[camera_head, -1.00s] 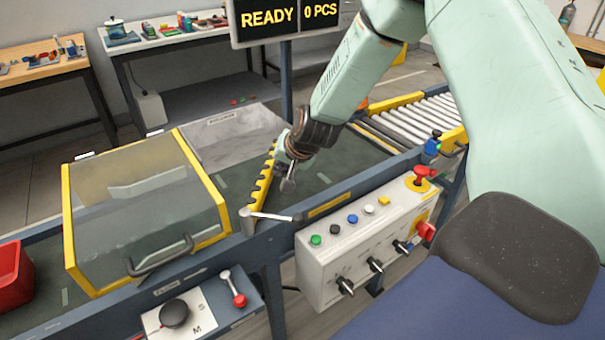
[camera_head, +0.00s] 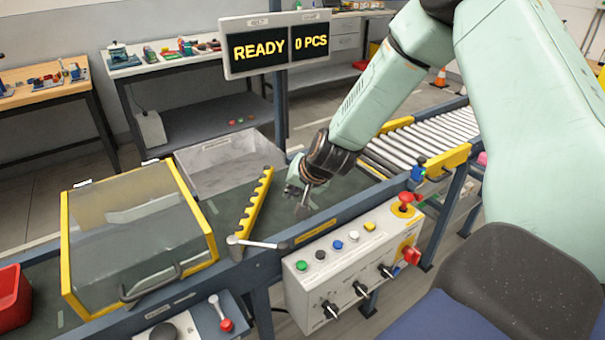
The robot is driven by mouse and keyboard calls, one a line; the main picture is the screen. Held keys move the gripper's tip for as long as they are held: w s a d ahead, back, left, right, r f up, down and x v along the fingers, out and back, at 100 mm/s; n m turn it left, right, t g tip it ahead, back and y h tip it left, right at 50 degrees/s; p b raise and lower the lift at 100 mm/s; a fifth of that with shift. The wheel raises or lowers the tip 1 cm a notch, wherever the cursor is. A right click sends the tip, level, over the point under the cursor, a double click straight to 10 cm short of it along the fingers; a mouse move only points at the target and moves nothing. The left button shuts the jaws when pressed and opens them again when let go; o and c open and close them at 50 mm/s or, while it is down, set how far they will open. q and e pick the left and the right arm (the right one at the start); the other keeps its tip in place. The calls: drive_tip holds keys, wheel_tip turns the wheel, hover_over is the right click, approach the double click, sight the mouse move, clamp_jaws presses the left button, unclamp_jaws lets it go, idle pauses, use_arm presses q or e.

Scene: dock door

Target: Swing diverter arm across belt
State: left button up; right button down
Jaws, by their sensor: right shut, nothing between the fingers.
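The diverter arm is a yellow bar with dark notches (camera_head: 255,203). It runs from a grey pivot with a metal lever (camera_head: 258,244) at the belt's near edge, slanting up and right over the dark green belt (camera_head: 222,207) toward the grey bin. My right gripper (camera_head: 303,211) is shut and empty. It appears over the belt, right of the diverter arm, with a visible gap between them. My left gripper is not in view.
A clear-lidded yellow box (camera_head: 140,240) covers the belt at left. A grey bin (camera_head: 228,163) stands behind the belt. A control box (camera_head: 350,262) with buttons and knobs hangs in front. Rollers (camera_head: 425,138) continue at right. A sign (camera_head: 275,45) reads READY, 0 PCS.

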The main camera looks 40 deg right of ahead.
drive_tip(key=p+v, duration=0.3)
drive_tip(key=v, duration=0.2)
drive_tip(key=shift+d+r+p, duration=0.1)
drive_tip(key=shift+d+p, duration=0.05)
drive_tip(key=shift+p, duration=0.2)
drive_tip(key=s+a+f+n+g, duration=0.3)
drive_tip(key=s+a+f, duration=0.25)
drive_tip(key=s, duration=0.55)
drive_tip(key=s+a+f+n+g, duration=0.2)
drive_tip(key=s+a+f+n, duration=0.3)
drive_tip(key=s, duration=0.7)
drive_tip(key=s+a+f+n+g, duration=0.1)
drive_tip(key=s+a+f+g, duration=0.2)
drive_tip(key=s+f, duration=0.6)
wheel_tip(320, 180, down, 7)
drive_tip(key=s+b, duration=0.1)
drive_tip(key=b, duration=0.8)
drive_tip(key=shift+s+t, duration=0.25)
drive_tip(key=shift+t, duration=0.05)
